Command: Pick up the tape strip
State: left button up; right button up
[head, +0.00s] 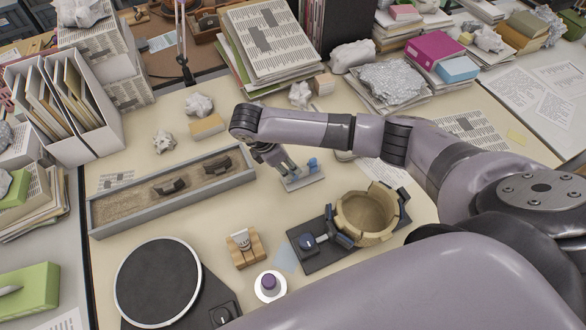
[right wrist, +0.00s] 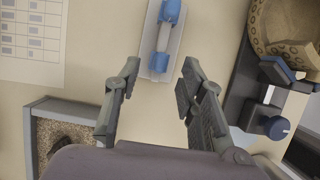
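A small blue piece that seems to be the tape strip (right wrist: 164,35) lies along a pale, narrow holder (right wrist: 176,58) at the top of the right wrist view. Both ends look blue, with a paler stretch between. In the head view the blue (head: 313,164) shows on the pale holder (head: 303,183), just right of my right gripper (head: 284,168). In the right wrist view my right gripper (right wrist: 158,82) is open and empty, its fingers on either side of the holder's near end. My left gripper is not in view.
A long sand tray (head: 120,215) with dark sherds lies left of the gripper. A tan broken pot (head: 367,214) sits in a dark clamp stand (head: 318,262) close on the right. A wooden block (head: 245,251), a purple-topped jar (head: 269,286) and a turntable (head: 157,283) stand nearer.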

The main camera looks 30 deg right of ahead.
jog(key=shift+x, duration=1.6)
jog(key=shift+c, duration=0.2)
jog(key=c, duration=0.6)
jog(key=shift+r, duration=0.1)
